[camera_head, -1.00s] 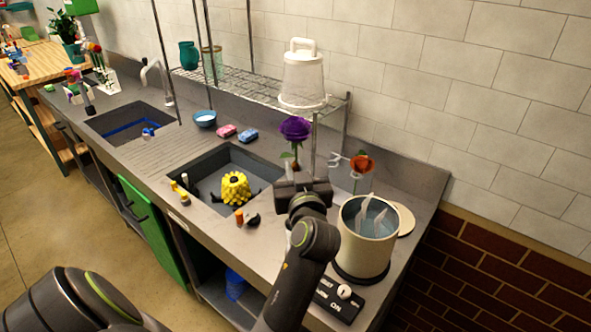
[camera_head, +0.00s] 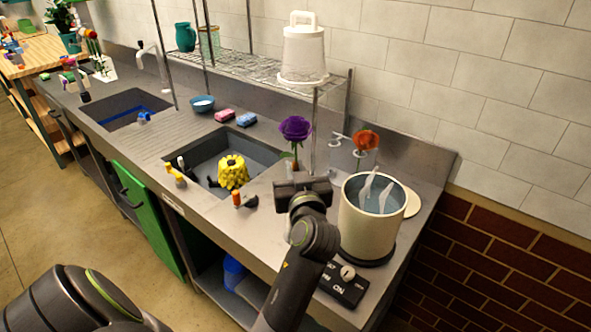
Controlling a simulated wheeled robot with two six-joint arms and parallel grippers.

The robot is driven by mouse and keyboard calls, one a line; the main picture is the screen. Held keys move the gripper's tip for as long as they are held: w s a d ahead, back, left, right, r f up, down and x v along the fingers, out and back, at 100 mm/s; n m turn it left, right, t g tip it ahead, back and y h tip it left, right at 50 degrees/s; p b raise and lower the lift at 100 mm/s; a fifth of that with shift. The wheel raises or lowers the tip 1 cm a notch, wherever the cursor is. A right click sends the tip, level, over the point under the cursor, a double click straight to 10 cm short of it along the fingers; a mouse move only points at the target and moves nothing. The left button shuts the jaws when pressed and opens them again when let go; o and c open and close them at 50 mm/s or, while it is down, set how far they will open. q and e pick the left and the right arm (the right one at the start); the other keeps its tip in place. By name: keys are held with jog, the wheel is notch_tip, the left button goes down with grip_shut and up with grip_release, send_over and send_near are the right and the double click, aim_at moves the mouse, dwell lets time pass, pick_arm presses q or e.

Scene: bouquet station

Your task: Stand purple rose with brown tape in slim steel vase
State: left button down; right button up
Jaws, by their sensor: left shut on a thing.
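The purple rose (camera_head: 295,128) stands upright above my left gripper (camera_head: 300,182), its green stem rising from the jaws. A small orange-brown patch, perhaps the brown tape, shows low on the stem. My left gripper is shut on this rose over the counter, in front of the shelf post and left of the cream pot. The lower stem is hidden behind the gripper. I cannot make out the slim steel vase. My right gripper is not in view.
A cream pot (camera_head: 355,222) stands close on the right, an orange rose (camera_head: 366,140) behind it. A wire shelf (camera_head: 250,68) holds a white lidded container (camera_head: 303,52). A sink with a yellow bunch (camera_head: 232,172) lies left. A switch box (camera_head: 345,286) sits near the front edge.

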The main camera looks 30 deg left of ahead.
pick_arm(q)
jog(key=shift+f, duration=0.3)
jog(key=shift+f+b, duration=1.2)
jog(key=shift+b, duration=0.15)
jog(key=c, duration=0.7)
grip_release()
dwell(0.4)
